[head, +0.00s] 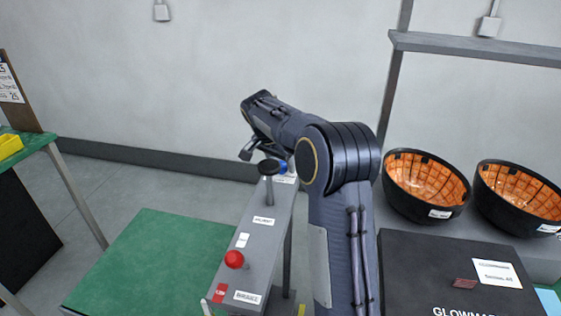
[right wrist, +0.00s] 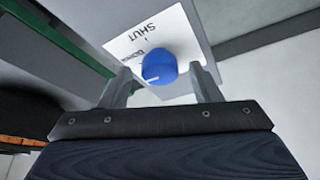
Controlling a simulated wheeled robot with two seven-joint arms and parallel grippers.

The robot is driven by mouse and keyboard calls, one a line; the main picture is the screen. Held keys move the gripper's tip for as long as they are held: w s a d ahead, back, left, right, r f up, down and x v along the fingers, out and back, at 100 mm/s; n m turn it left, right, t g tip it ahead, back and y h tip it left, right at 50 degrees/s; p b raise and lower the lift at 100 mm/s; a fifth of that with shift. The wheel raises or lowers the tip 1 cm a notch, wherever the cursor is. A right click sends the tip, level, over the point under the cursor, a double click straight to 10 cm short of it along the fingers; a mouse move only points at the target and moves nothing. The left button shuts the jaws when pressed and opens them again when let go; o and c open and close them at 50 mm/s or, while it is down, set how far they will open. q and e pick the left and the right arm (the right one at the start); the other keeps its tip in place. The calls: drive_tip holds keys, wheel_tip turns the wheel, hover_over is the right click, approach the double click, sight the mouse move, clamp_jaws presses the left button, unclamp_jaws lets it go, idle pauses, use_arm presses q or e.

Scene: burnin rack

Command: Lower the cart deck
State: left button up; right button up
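The green deck (head: 150,255), which looks like the cart deck, lies low at the left of the grey control column (head: 262,225) in the head view. A small blue knob (head: 283,168) sits at the column's far end, partly hidden by my right arm. In the right wrist view the blue knob (right wrist: 159,68) stands before a white label reading "SHUT" and a smaller word I cannot read surely. My right gripper (head: 267,158) is open, its fingers on either side of the knob with visible gaps. My left gripper is not in view.
A black knob on a stem (head: 268,167) and a red knob (head: 234,259) rise from the column near my right arm. Two black bowls with orange insides (head: 426,180) (head: 520,192) and a black box (head: 450,270) stand at right. A green table (head: 30,142) is at left.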

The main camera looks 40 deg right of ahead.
drive_tip(key=c, duration=0.9)
drive_tip(key=m+p, duration=0.1)
drive_tip(key=m+g+p, duration=0.1)
drive_tip(key=m, duration=0.1)
drive_tip(key=m+p, duration=0.1)
drive_tip(key=shift+w+r+g, duration=0.15)
drive_tip(key=shift+r+g, duration=0.1)
drive_tip(key=shift+g, duration=0.05)
drive_tip(key=m+g+p, duration=0.1)
drive_tip(key=m+p, duration=0.2)
drive_tip(key=m, duration=0.1)
drive_tip(key=shift+p, duration=0.3)
drive_tip(key=m+g+p, duration=0.1)
drive_tip(key=m+p, duration=0.1)
drive_tip(key=m+g+y+p, duration=0.1)
drive_tip(key=m+p, duration=0.2)
drive_tip(key=shift+w+d, duration=0.15)
drive_tip(key=shift+d+f+m+g+y+p, duration=0.15)
drive_tip(key=shift+m+y+p, duration=0.35)
drive_tip(key=shift+m+p, duration=0.5)
drive_tip(key=shift+a+m+g+y+p, duration=0.1)
drive_tip(key=shift+m+g+y+p, duration=0.3)
drive_tip(key=shift+m, duration=0.9)
drive_tip(key=shift+t, duration=0.25)
drive_tip(key=o, duration=1)
drive_tip(key=shift+f, duration=0.1)
drive_tip(key=shift+c, duration=0.2)
